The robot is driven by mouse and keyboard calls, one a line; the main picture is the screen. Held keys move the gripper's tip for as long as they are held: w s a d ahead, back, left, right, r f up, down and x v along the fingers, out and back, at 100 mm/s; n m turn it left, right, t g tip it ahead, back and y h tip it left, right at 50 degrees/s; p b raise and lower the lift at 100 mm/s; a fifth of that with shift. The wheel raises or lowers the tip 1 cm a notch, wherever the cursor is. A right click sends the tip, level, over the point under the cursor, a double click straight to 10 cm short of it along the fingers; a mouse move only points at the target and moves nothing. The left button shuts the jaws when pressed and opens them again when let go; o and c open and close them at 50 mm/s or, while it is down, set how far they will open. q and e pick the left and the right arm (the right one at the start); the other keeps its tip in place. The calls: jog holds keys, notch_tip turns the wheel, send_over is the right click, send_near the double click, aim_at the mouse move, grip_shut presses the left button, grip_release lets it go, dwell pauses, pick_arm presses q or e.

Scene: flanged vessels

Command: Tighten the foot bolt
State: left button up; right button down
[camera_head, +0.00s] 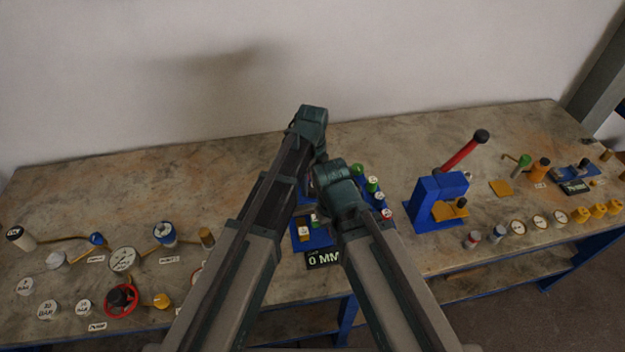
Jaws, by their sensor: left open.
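A blue fixture (302,243) stands mid-bench behind my arms, with a black "0 MM" display (324,258) at its front. Green-, blue- and red-banded cylindrical parts (372,185) stand along its right side. My crossing arm links hide much of it. I cannot pick out the foot bolt for certain. My left arm rises from the lower left and bends down over the fixture. My left gripper (314,209) is open, mostly hidden behind the arm links over the fixture; whether it touches anything is unclear. My right arm rises from the lower right; its gripper is hidden.
A blue press (438,200) with a red lever (463,152) stands right of the fixture. Gauges, knobs and a red handwheel (121,300) crowd the left end. Small gauges and yellow parts (598,211) line the right front edge. The back left of the bench (150,180) is clear.

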aim_at(312, 188)
pick_arm(q)
notch_tip(312, 188, up, 11)
jog(key=p, duration=1)
jog(key=shift+r, duration=0.2)
jog(key=shift+a, duration=0.1)
jog(key=s+a+n, duration=0.6)
jog(key=a+n, duration=0.2)
jog(key=n, duration=0.4)
jog(key=s+a+n, duration=0.7)
jog(key=a+n, duration=0.2)
jog(key=n, duration=0.4)
jog(key=s+d+f+m+b, duration=0.2)
jog(key=d+f+b, duration=0.1)
jog(key=d, duration=0.2)
jog(key=s+d+f+m+y+b, duration=0.1)
jog(key=s+d+f+b, duration=0.2)
jog(key=d, duration=0.3)
jog(key=shift+s+f+m+b, duration=0.2)
jog(key=shift+f+m+b, duration=0.1)
jog(key=shift+f+m, duration=0.15)
jog(key=shift+d, duration=0.1)
